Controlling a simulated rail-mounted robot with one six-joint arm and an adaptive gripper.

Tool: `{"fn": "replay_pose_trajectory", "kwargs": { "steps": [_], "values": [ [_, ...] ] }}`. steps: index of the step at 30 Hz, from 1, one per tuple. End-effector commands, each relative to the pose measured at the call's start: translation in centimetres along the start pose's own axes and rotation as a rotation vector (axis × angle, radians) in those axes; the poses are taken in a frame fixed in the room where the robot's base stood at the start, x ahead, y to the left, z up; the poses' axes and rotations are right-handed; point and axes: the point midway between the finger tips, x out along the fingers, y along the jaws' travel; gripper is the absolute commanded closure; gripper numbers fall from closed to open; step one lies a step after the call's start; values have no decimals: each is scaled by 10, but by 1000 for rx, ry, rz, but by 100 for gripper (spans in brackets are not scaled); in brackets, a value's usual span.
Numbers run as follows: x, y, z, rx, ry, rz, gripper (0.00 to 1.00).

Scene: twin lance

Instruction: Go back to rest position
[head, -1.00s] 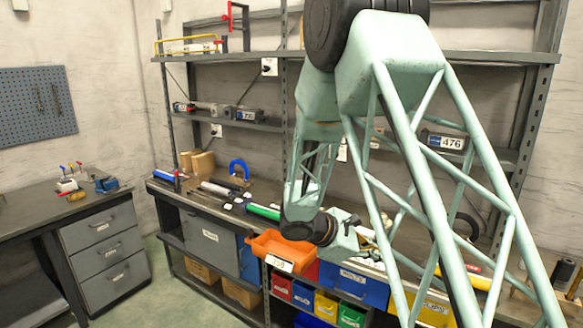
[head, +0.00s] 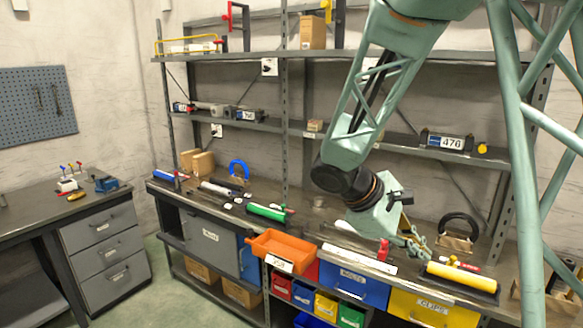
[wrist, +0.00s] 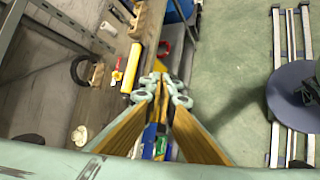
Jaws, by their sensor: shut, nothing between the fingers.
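My gripper (head: 413,243) is at the end of my teal arm, over the right part of the long workbench (head: 325,228) in the head view. It also shows in the wrist view (wrist: 162,88), with its fingertips together and nothing held between them. In the head view it points down and right, near the yellow tube (head: 461,277). In the wrist view the yellow tube (wrist: 133,68) lies on the bench, up and left of the fingertips. I cannot tell the exact height of the fingertips above the bench.
An orange tray (head: 284,245) sits at the bench's front edge. A black ring (head: 460,224) stands behind the yellow tube. Shelves (head: 240,122) rise behind the bench. Blue and yellow drawers (head: 353,286) are below. Open green floor (wrist: 232,60) shows in the wrist view.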

Motion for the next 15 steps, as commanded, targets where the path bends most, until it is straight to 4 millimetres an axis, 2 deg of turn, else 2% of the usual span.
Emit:
{"fn": "replay_pose_trajectory", "kwargs": {
  "steps": [3, 15],
  "values": [
    [-9, -6, 19, 49, 14, -27, 100],
    [-37, -36, 72, 206, 67, -122, 100]
  ]
}}
